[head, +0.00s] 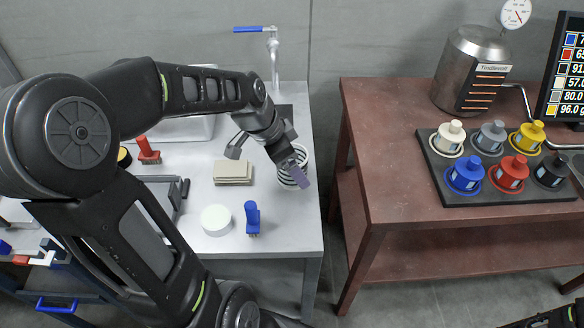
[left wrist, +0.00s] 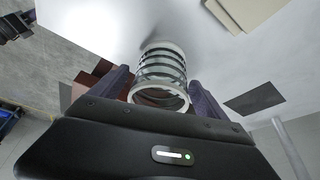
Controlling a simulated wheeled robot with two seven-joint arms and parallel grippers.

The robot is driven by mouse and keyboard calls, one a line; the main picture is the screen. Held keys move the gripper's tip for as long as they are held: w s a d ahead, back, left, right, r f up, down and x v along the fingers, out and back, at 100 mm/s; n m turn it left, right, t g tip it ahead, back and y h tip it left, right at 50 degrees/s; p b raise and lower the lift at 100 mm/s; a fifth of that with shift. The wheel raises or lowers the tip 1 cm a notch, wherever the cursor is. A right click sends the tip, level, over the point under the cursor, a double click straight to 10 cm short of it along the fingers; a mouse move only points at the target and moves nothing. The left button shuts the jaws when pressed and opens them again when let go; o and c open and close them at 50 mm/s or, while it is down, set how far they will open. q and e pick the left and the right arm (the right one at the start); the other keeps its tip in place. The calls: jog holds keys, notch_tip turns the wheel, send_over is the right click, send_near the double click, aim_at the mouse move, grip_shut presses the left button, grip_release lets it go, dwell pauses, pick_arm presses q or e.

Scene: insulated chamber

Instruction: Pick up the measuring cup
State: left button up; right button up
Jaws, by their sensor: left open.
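The measuring cup (head: 291,181) is a clear cylinder with dark and pale bands, standing near the right edge of the white-topped table. My left gripper (head: 287,166) is at the cup, and its purple-grey finger pad covers part of it in the head view. In the left wrist view the cup (left wrist: 162,72) lies between the two open fingers of my left gripper (left wrist: 162,95). I cannot tell whether either finger touches it. My right gripper is out of view.
Left of the cup lies a beige block stack (head: 233,172). A white round disc (head: 216,220) and a blue-handled tool (head: 253,218) stand in front. A tap (head: 274,60) is behind. The red-brown table (head: 390,190) to the right holds a tray of coloured containers (head: 462,195).

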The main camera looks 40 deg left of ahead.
pick_arm(q)
jog(key=shift+c, duration=0.3)
jog(key=c, duration=1.4)
notch_tip(320, 180, up, 10)
